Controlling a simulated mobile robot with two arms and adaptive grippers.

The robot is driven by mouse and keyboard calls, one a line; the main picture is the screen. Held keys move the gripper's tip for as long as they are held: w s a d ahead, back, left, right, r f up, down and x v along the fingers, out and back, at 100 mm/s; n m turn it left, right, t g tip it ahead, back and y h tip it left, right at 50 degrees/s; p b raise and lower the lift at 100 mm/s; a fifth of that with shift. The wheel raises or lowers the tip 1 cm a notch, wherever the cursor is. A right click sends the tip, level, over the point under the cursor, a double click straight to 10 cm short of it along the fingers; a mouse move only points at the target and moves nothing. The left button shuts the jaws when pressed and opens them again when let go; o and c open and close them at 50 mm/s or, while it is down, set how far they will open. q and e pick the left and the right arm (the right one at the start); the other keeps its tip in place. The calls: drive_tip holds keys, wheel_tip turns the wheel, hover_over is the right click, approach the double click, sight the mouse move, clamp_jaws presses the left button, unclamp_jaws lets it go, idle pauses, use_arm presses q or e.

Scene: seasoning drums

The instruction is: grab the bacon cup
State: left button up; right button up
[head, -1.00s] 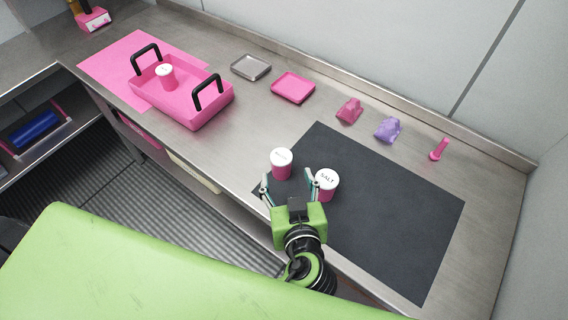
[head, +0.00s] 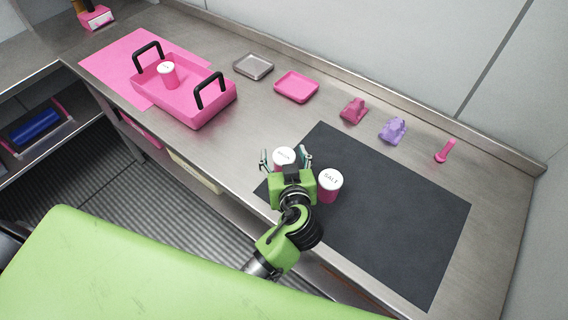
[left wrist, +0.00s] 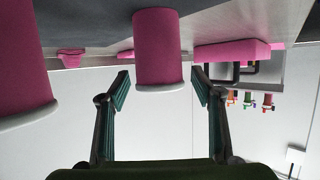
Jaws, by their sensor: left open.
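The bacon cup (head: 284,155), pink with a white lid, stands upright near the left edge of the dark mat (head: 400,220); its lid lettering is too small to read surely. My left gripper (head: 286,160) is open, with its fingers on either side of this cup. In the left wrist view, which is upside down, the cup (left wrist: 158,50) sits centred between the open fingers (left wrist: 160,85), with gaps on both sides. The salt cup (head: 329,186) stands just right of the gripper; a pink cup at the left edge (left wrist: 22,60) shows in the wrist view. My right gripper is not in view.
A pink tray with black handles (head: 205,112) holds another white-lidded cup (head: 167,74) on a pink mat (head: 110,60). A grey dish (head: 253,66), a pink dish (head: 297,86) and small pink and purple items (head: 393,130) line the back. The mat's right part is clear.

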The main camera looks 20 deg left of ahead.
use_arm(q)
drive_tip(key=c, duration=1.3)
drive_tip(key=shift+r, duration=0.1)
